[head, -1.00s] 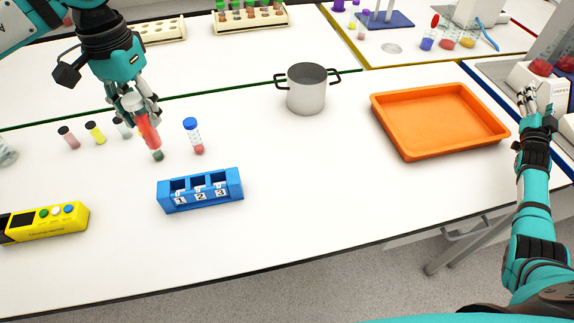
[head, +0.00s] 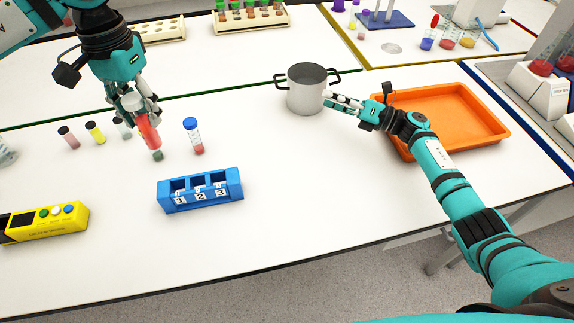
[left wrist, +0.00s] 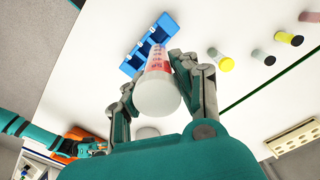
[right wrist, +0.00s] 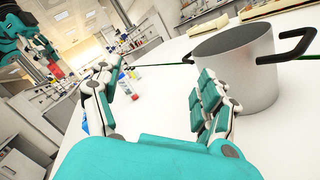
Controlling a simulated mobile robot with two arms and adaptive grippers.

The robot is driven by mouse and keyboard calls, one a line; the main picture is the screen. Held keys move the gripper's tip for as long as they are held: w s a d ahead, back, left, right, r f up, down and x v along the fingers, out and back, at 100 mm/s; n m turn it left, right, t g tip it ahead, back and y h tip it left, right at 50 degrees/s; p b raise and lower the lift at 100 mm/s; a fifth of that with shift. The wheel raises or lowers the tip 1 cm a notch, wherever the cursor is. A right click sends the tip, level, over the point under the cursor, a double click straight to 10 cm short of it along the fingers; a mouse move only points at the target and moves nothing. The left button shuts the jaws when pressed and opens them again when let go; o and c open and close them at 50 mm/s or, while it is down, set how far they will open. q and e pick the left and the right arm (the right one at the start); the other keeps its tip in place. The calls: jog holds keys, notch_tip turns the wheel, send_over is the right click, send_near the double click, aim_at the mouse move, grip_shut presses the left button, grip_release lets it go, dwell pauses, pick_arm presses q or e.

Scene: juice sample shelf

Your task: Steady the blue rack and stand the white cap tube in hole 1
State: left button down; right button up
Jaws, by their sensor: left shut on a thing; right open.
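The blue rack (head: 201,190) stands on the white table with three holes labelled 1, 2, 3 from left to right; no tube shows in them. My left gripper (head: 143,112) is shut on the white cap tube (head: 149,132), which has red contents and is tilted slightly, above and behind the rack. In the left wrist view the tube's white cap (left wrist: 157,94) faces the camera, with the rack (left wrist: 150,44) beyond. My right gripper (head: 333,102) is open and empty beside the pot; its spread fingers (right wrist: 160,100) show in the right wrist view.
A grey pot (head: 306,90) stands behind the right gripper, and an orange tray (head: 440,150) lies under my right arm. A blue-capped tube (head: 193,136) stands behind the rack. Several small vials (head: 96,133) are at left. A yellow device (head: 45,222) sits left of the rack. Table right of the rack is clear.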

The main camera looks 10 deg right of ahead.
aim_at(157, 143)
jog(key=s+a+f+n+g, duration=0.2)
jog(key=s+a+n+g, duration=0.1)
jog(key=a+n, duration=0.1)
jog(key=s+a+f+n+g, duration=0.2)
jog(key=s+a+n+g, duration=0.1)
jog(key=a+n, duration=0.2)
jog(key=s+a+f+n+g, duration=0.3)
jog(key=a+n+g, duration=0.1)
jog(key=n, duration=0.1)
jog(key=shift+a+h, duration=0.15)
jog(key=shift+h, duration=0.25)
jog(key=s+n+g+y, duration=0.1)
jog(key=s, duration=0.1)
jog(key=s+a+n+y, duration=0.1)
jog(key=s, duration=0.2)
jog(key=shift+a+g+y, duration=0.2)
jog(key=shift+g+y, duration=0.2)
jog(key=a, duration=1.1)
jog(key=shift+s+a+f, duration=0.1)
jog(key=shift+s+a, duration=0.15)
jog(key=shift+a, duration=0.1)
jog(key=shift+c, duration=0.3)
